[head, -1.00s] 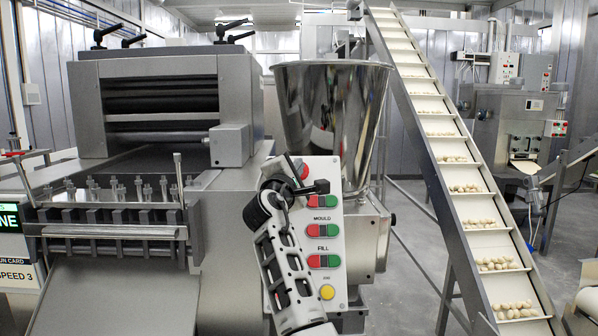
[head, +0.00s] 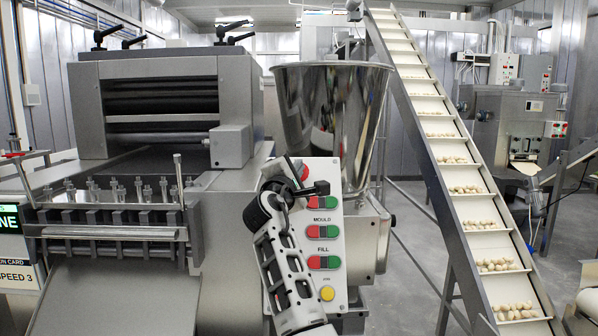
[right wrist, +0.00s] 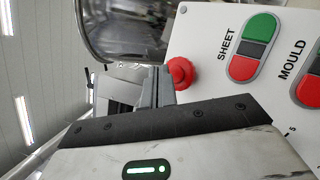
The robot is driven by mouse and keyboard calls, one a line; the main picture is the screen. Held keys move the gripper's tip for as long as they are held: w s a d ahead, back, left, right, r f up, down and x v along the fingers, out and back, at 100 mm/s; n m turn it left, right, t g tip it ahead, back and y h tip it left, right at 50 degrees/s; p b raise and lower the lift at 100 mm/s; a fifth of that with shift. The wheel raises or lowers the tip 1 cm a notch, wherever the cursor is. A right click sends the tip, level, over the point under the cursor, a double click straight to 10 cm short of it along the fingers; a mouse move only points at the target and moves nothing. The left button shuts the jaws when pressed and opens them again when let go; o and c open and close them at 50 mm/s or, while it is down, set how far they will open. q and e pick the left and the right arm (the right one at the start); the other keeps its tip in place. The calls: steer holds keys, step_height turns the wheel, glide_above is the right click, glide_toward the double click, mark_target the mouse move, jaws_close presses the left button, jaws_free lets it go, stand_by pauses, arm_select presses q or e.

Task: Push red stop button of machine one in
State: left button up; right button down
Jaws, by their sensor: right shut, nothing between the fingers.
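The red stop button (head: 304,173) is a round red knob at the top of the white control panel of machine one (head: 330,262). In the head view my right gripper (head: 292,181) is in front of it and hides part of it. In the right wrist view the red button (right wrist: 183,72) stands out from the panel edge, just right of my shut, empty fingers (right wrist: 158,86). The fingertips overlap its left side in that picture; I cannot tell whether they touch it. My left gripper is not in view.
Below the stop button the panel has red and green button pairs (head: 323,261) and a yellow button (head: 327,293). A steel hopper (head: 330,110) stands behind the panel. An inclined conveyor (head: 465,185) with pasta pieces runs on the right, and the sheeting machine (head: 160,100) is on the left.

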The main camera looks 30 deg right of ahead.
stand_by(0.8)
steer(key=shift+w+d+f, duration=0.2)
steer(key=shift+w, duration=0.1)
steer(key=shift+w+d+f+b, duration=0.2)
steer(key=shift+w+f+b, duration=0.1)
steer(key=shift+b, duration=0.2)
stand_by(0.6)
steer(key=shift+s+a+r+p, duration=0.4)
steer(key=shift+s+r+p, duration=0.15)
steer(key=shift+p, duration=0.45)
